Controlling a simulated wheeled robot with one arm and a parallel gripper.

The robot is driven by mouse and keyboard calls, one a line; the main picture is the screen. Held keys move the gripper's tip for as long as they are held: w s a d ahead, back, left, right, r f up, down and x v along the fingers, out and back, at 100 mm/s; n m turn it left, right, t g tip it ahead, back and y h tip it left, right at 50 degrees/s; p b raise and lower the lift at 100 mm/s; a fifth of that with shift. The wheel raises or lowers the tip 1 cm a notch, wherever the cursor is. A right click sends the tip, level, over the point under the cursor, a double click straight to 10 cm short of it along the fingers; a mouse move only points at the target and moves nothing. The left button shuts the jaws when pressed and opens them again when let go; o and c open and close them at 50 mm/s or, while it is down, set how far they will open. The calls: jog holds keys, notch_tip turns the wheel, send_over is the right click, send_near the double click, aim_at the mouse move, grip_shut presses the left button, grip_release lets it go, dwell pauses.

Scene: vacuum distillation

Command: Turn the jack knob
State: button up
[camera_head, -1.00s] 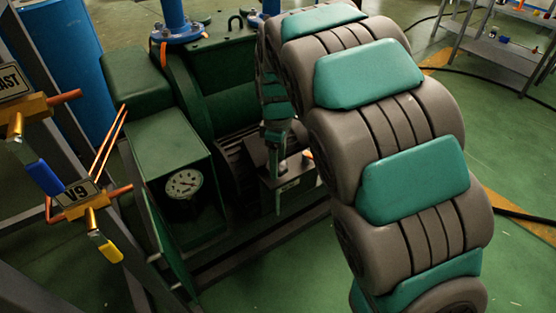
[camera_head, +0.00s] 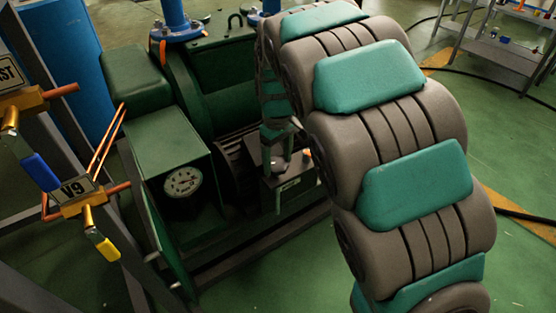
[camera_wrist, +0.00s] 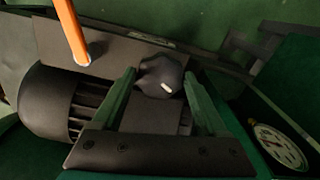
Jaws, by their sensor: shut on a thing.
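The black jack knob (camera_wrist: 158,72) with a white mark sits on a dark box in the wrist view. My gripper (camera_wrist: 161,80) has its two green fingers on either side of the knob, shut on it. The white mark points down and to the right in this view. In the head view my gripper (camera_head: 277,160) points down onto the small dark box (camera_head: 291,186) beside the green machine.
A round gauge (camera_head: 182,182) sits on the green housing left of my gripper; it also shows in the wrist view (camera_wrist: 280,146). An orange rod (camera_wrist: 70,30) stands near the knob. A pipe frame with valve V9 (camera_head: 75,190) stands at the left.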

aim_at(277, 164)
jog(key=m, duration=0.6)
jog(key=shift+a, duration=0.1)
jog(key=m, duration=0.5)
jog(key=shift+m+p, duration=0.3)
jog(key=shift+m, duration=0.1)
jog(key=shift+a, duration=0.1)
jog(key=o, duration=1.1)
jog(key=shift+r, duration=0.15)
jog(key=shift+r, duration=3.75)
